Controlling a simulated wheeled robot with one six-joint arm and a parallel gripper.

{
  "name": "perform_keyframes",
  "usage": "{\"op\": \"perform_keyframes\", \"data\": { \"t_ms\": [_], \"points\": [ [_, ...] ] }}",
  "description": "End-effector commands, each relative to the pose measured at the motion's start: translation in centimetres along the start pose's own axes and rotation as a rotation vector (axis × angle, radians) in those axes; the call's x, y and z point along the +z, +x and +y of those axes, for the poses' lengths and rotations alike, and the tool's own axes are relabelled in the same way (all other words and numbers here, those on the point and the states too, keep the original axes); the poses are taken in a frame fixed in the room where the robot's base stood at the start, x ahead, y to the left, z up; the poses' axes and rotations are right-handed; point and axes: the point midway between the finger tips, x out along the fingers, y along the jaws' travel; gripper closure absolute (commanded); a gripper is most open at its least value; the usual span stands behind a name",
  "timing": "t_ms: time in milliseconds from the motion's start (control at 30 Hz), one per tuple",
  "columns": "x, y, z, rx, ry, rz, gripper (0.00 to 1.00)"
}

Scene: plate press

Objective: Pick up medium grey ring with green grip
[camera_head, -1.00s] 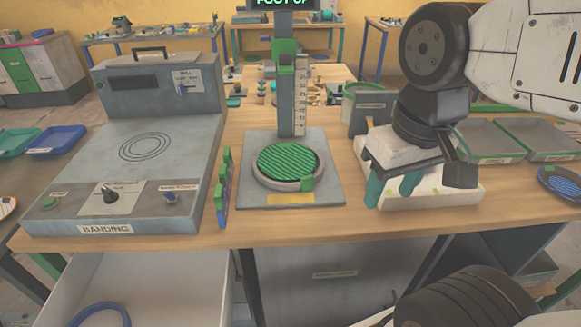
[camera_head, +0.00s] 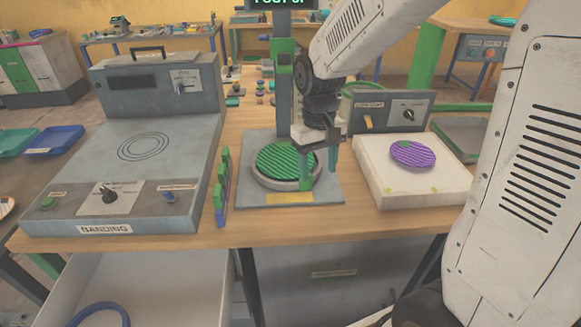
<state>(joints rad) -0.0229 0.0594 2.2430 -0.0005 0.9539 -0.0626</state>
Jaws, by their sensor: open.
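The grey ring (camera_head: 262,180) lies flat on the grey base plate of the press, around a green striped disc (camera_head: 284,158).
The press column (camera_head: 284,85) stands just behind the ring. A rack of green, blue and purple pieces (camera_head: 221,190) stands left. The banding machine (camera_head: 125,170) is further left. A white block (camera_head: 400,192) with a purple disc (camera_head: 413,154) is at right.

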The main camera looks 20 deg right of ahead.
Motion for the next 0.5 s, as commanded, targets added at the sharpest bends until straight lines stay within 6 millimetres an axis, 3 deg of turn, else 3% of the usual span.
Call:
{"op": "perform_keyframes", "data": {
  "t_ms": [67, 167, 500],
  "points": [
    [-2.1, 0.6, 0.1, 0.001, -0.012, 0.023, 0.44],
    [-4.5, -0.2, 0.2, 0.007, -0.027, 0.099, 0.44],
    [-5.0, 3.3, 0.1, 0.009, -0.036, 0.111, 0.44]
  ]
}}
